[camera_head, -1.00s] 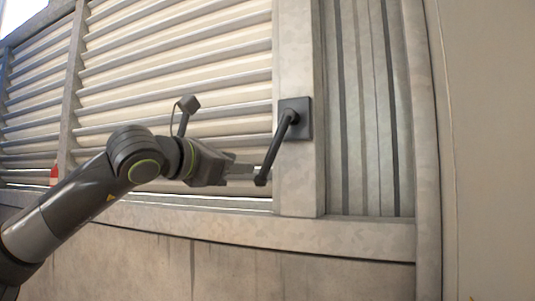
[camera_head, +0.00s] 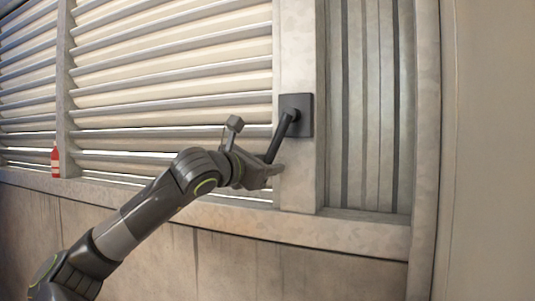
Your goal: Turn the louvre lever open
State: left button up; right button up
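The louvre lever is a dark bar (camera_head: 282,134) on a square dark plate (camera_head: 296,115), fixed to a pale upright post. It slants down and to the left from its pivot. My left gripper (camera_head: 275,170) is at the lever's lower end, which it partly hides. A pale fingertip shows just right of the lever's end. I cannot tell whether the fingers are closed on it. The louvre slats (camera_head: 175,100) behind are tilted, with narrow bright gaps low down. My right gripper is not in view.
A small red bottle-like thing (camera_head: 56,161) stands on the ledge at the left. A ledge (camera_head: 330,228) runs below the slats and post. Ribbed panelling (camera_head: 368,110) and a plain pale wall (camera_head: 490,150) lie to the right.

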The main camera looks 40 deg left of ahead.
pick_arm(q)
jog(key=shift+w, duration=0.25)
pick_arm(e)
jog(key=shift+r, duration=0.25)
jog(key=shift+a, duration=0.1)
pick_arm(q)
grip_shut()
